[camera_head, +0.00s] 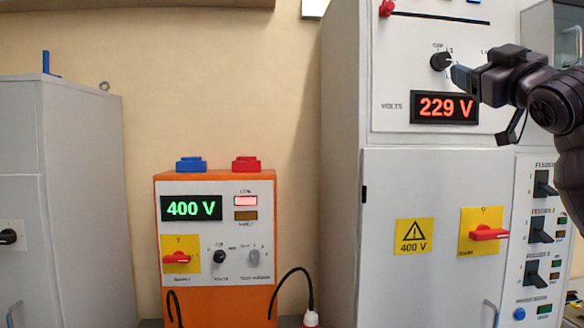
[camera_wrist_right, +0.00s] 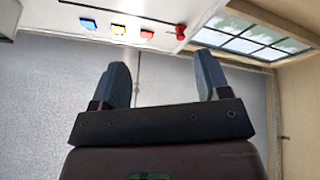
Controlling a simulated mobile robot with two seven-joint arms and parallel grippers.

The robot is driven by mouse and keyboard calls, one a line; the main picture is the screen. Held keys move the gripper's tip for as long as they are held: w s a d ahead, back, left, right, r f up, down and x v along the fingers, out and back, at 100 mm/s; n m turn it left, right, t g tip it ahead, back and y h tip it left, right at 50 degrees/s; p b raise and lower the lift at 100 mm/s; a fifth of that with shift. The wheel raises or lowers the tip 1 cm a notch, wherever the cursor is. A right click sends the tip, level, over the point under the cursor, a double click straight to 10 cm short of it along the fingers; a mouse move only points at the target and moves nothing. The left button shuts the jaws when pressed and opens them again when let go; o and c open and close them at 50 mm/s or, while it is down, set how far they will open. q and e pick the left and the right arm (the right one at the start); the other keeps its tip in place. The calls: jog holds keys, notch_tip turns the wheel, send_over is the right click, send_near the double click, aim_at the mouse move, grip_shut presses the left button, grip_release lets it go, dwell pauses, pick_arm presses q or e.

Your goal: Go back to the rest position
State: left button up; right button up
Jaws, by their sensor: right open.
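My right gripper (camera_head: 462,77) is raised at the upper right in the head view, its fingertips close to the black selector knob (camera_head: 441,62) above the red 229 V display (camera_head: 444,107). Whether it touches the knob cannot be told. In the right wrist view, the two fingers (camera_wrist_right: 165,82) stand apart with nothing between them. Behind them is a grey panel face (camera_wrist_right: 165,70). My left gripper is not in view.
A tall grey cabinet (camera_head: 385,190) stands at right with a red rotary switch (camera_head: 488,233) and feeder switches (camera_head: 541,229). An orange unit (camera_head: 222,296) showing 400 V stands in the middle. Another grey cabinet (camera_head: 85,200) is at left. In the wrist view, a window (camera_wrist_right: 252,38) shows.

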jog(key=w+a+f+g, duration=0.1)
jog(key=w+f, duration=0.2)
jog(key=f, duration=0.7)
jog(key=w+a+f, duration=0.2)
jog(key=w+f, duration=0.1)
jog(key=f, duration=0.8)
notch_tip(320, 180, down, 24)
jog(key=s+a+g, duration=0.1)
jog(key=s+g, duration=0.2)
jog(key=s+f+m+g+h, duration=0.1)
jog(key=s+f, duration=0.3)
jog(key=f, duration=0.3)
jog(key=s+a+f+m+g, duration=0.1)
jog(key=s+f, duration=0.2)
jog(key=f, duration=0.3)
jog(key=s+f+m+g+h, duration=0.1)
jog(key=s+f, duration=0.3)
jog(key=f, duration=0.3)
jog(key=s+f+m+g+h, duration=0.1)
jog(key=s+f+m+g, duration=0.2)
jog(key=s+f, duration=1.4)
jog(key=s+g, duration=0.1)
jog(key=s, duration=0.1)
jog(key=shift+s+a+h, duration=0.35)
jog(key=shift+a+h, duration=0.05)
jog(key=shift+w+d, duration=0.1)
